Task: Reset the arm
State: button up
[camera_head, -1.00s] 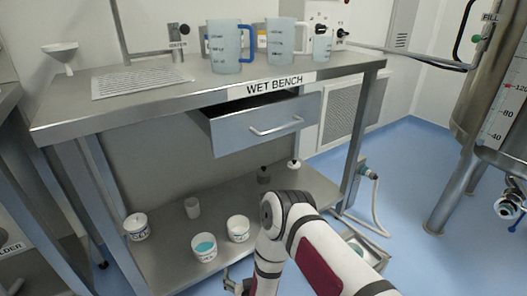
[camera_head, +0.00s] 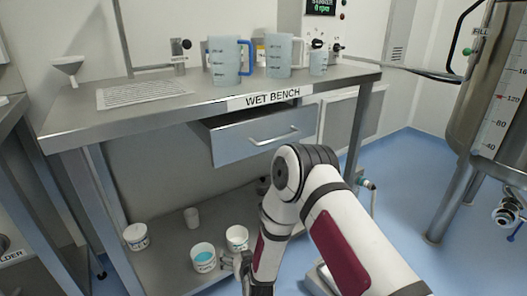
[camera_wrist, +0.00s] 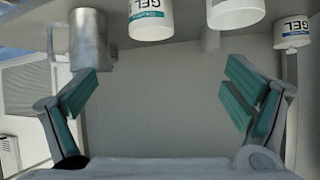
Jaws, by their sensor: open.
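My arm reaches in from the lower right in the head view, with its elbow bent in front of the wet bench (camera_head: 215,105). My gripper (camera_wrist: 160,92) shows in the wrist view with its two green-padded fingers wide apart and nothing between them. In the head view the gripper is low beside the tubs on the lower shelf and partly hidden by my arm. The wrist view shows white GEL tubs (camera_wrist: 151,20) and a grey metal cup (camera_wrist: 89,40) beyond the fingers.
The bench drawer (camera_head: 262,135) stands partly open behind my elbow. White tubs (camera_head: 203,258) stand on the lower shelf (camera_head: 165,268). A steel tank (camera_head: 480,110) stands at right. Blue floor lies between.

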jog(key=w+d+r+g, duration=0.1)
jog(key=d+r, duration=0.1)
jog(key=r, duration=0.6)
jog(key=w+d+r+g, duration=0.1)
jog(key=d+r, duration=0.1)
jog(key=r, duration=0.6)
jog(key=s+d+r+g+h, duration=0.1)
jog(key=s+d+r+g, duration=0.1)
jog(key=s+d+r, duration=0.45)
jog(key=s+d+r+g+h, duration=0.1)
jog(key=s+d+r+g, duration=0.2)
jog(key=r, duration=0.6)
jog(key=s+d+r+m+g+h, duration=0.1)
jog(key=s+d+r, duration=0.3)
jog(key=s, duration=0.9)
jog(key=s+d+r+m+g, duration=0.1)
jog(key=s+d+r+g, duration=0.3)
jog(key=s, duration=0.8)
jog(key=s+d+r+m+t+h, duration=0.1)
jog(key=s+d+r, duration=0.3)
jog(key=s, duration=0.9)
notch_tip(320, 180, up, 34)
jog(key=d+t+p, duration=0.1)
jog(key=t+p, duration=0.3)
jog(key=p, duration=2.9)
jog(key=shift+w+f+p, duration=0.2)
jog(key=shift+p, duration=0.1)
